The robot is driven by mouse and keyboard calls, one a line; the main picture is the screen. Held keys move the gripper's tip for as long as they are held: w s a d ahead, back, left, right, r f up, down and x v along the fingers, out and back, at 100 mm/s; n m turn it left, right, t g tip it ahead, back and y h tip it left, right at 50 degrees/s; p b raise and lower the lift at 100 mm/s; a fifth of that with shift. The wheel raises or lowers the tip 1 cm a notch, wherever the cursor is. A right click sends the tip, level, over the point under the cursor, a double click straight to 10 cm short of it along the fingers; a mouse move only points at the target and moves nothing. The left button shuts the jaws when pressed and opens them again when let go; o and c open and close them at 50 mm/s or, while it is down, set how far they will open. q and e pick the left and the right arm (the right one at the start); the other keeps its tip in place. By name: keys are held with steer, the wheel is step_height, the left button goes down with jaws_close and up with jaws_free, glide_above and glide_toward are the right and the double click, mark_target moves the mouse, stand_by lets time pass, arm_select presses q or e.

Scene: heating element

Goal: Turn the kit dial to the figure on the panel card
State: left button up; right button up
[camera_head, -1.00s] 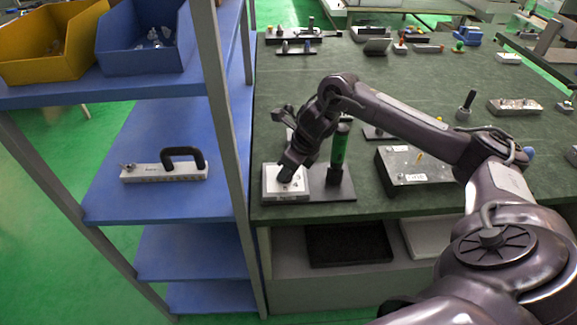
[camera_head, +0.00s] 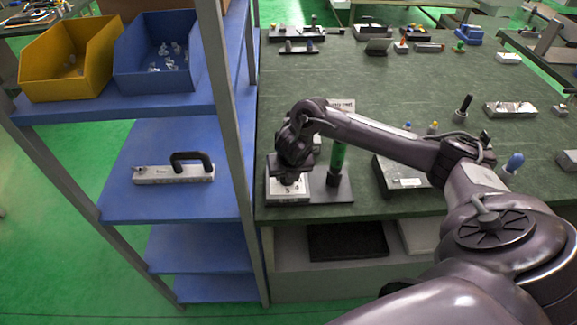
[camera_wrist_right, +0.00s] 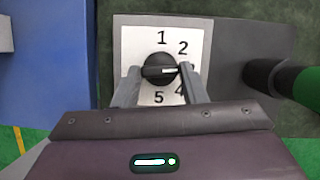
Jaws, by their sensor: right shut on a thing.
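The kit dial (camera_wrist_right: 160,69) is a round black knob on a white plate (camera_wrist_right: 130,38) with printed figures; 1, 2, 4 and 5 can be read. Its white pointer mark points right, toward a figure mostly hidden by a finger. My right gripper (camera_wrist_right: 158,82) is shut on the dial, one finger on each side. In the head view the right gripper (camera_head: 290,179) is over the plate at the table's front left corner. A white card (camera_head: 341,105) stands behind my arm, partly hidden, its print too small to read. My left gripper is not in view.
A green cylinder (camera_head: 338,158) stands on a dark base just right of the plate. A grey box (camera_head: 398,172) is farther right. A blue shelf rack (camera_head: 160,205) with bins and a black-handled block (camera_head: 175,174) borders the table on the left.

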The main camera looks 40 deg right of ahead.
steer(key=shift+w+r+m+h+p, duration=0.1)
steer(key=shift+m+h+p, duration=0.2)
steer(key=shift+m+p, duration=0.35)
steer(key=o, duration=1)
steer(key=v, duration=0.5)
steer(key=shift+a+r, duration=0.15)
steer(key=shift+r, duration=0.1)
steer(key=shift+p+v, duration=1.15)
